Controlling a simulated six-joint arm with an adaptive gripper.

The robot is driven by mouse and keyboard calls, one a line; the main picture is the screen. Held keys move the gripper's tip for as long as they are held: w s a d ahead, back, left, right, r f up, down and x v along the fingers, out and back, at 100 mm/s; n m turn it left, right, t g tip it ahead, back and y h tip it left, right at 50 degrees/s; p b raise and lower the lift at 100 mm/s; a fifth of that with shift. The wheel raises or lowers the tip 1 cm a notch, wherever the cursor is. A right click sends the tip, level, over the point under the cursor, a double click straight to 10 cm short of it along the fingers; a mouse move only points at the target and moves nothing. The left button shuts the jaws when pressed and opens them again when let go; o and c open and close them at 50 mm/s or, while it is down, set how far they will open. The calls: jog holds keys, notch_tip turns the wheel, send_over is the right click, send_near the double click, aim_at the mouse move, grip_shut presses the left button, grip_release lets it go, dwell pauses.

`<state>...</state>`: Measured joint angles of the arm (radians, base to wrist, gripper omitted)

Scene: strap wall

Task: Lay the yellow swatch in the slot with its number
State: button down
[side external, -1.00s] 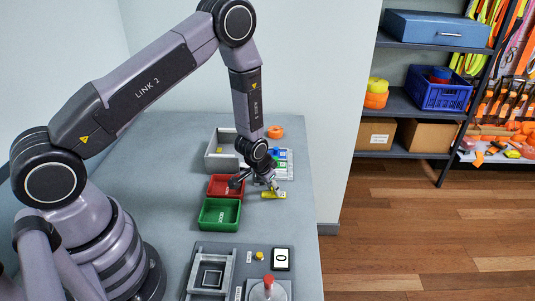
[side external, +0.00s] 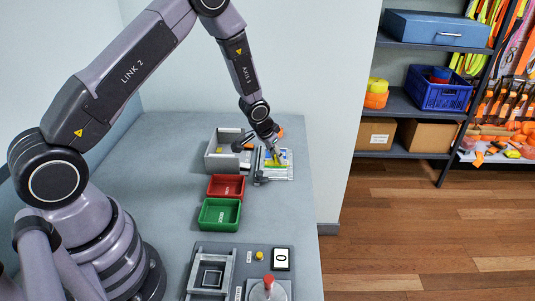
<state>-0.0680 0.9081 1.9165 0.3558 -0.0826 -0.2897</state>
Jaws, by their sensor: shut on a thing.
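My gripper (side external: 272,153) is shut on the yellow swatch (side external: 274,163) and holds it at the slotted board (side external: 290,174). The slot numbers are too small to read, and my gripper hides part of the board.
A red bin (side external: 226,197) and a green bin (side external: 237,213) stand nearer the camera. A grey open box (side external: 211,160) stands left of the board. An orange ring (side external: 280,132) lies behind. A panel (side external: 251,258) with a display fills the front.

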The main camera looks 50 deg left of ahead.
aim_at(277, 173)
jog(key=shift+w+a+f, duration=0.4)
jog(key=shift+w+a, duration=0.05)
jog(key=shift+a, duration=0.2)
jog(key=shift+w+a+f, duration=0.4)
jog(key=shift+a, duration=0.2)
jog(key=shift+f, duration=2.1)
jog(key=shift+f, duration=0.25)
jog(key=c, duration=0.5)
grip_release()
jog(key=shift+r, duration=0.1)
jog(key=shift+r, duration=2.95)
